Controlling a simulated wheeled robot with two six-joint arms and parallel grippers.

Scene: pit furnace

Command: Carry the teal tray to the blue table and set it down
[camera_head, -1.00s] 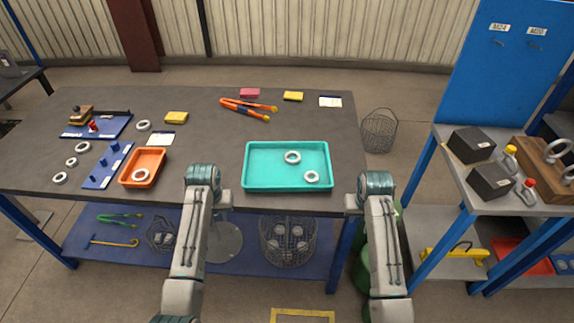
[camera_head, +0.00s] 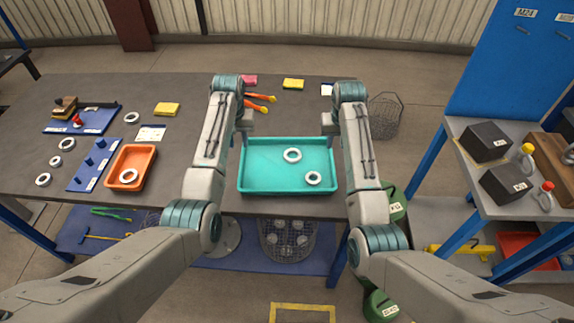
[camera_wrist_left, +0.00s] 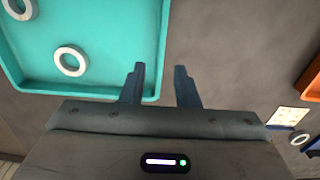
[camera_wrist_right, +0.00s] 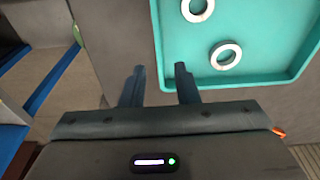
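The teal tray (camera_head: 262,172) sits on the dark tabletop near its front edge, with two pale rings (camera_head: 292,155) (camera_head: 313,178) in it. My left gripper (camera_head: 242,138) is at the tray's left side, towards the far corner. In the left wrist view its fingers (camera_wrist_left: 160,76) are apart, one on each side of the line of the tray rim. My right gripper (camera_head: 332,138) is at the tray's right side, also towards the far corner. In the right wrist view its fingers (camera_wrist_right: 159,76) are apart, astride the rim line. Neither visibly pinches the wall; fingertip height is unclear.
The dark-topped table (camera_head: 210,85) has blue legs and a blue lower shelf. An orange tray (camera_head: 146,166) and blue peg boards (camera_head: 92,165) lie to the left. A wire basket (camera_head: 385,115) stands behind right. A bench with dark blocks (camera_head: 485,140) and a blue panel is at right.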

